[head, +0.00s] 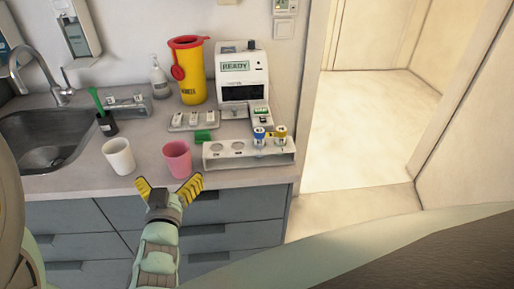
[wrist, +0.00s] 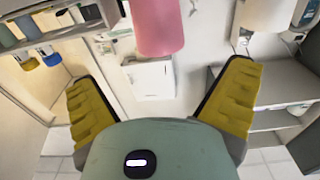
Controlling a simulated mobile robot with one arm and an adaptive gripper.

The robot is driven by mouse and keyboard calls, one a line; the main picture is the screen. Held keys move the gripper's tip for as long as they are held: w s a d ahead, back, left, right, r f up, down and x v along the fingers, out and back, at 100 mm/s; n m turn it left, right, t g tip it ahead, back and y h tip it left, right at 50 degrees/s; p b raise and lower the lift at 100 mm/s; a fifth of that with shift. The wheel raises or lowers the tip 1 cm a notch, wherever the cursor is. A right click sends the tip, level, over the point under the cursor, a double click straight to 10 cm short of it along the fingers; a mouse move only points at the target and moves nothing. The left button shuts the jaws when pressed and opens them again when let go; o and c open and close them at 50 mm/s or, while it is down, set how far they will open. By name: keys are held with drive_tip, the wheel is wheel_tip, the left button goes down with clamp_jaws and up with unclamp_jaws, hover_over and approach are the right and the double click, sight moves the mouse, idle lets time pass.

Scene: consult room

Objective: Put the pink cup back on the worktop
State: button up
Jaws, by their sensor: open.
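The pink cup (head: 177,157) stands upright on the grey worktop (head: 75,179), close to its front edge. My gripper (head: 170,184) is open, with its yellow fingers spread in front of the cup at about the worktop's edge. In the wrist view, which looks upside down, the pink cup (wrist: 157,27) is at the top centre, beyond and between the open fingers (wrist: 160,95). There is nothing between the fingers' pads that I can see gripped.
A white cup (head: 118,155) stands left of the pink one. A rack (head: 220,161) with capped tubes is close on its right, with a green block (head: 203,135) behind. A sink (head: 45,137), yellow bin (head: 190,75) and white device (head: 243,77) surround them. Drawers are below.

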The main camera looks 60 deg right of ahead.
drive_tip(key=shift+v, duration=1.2)
drive_tip(key=shift+r, duration=0.1)
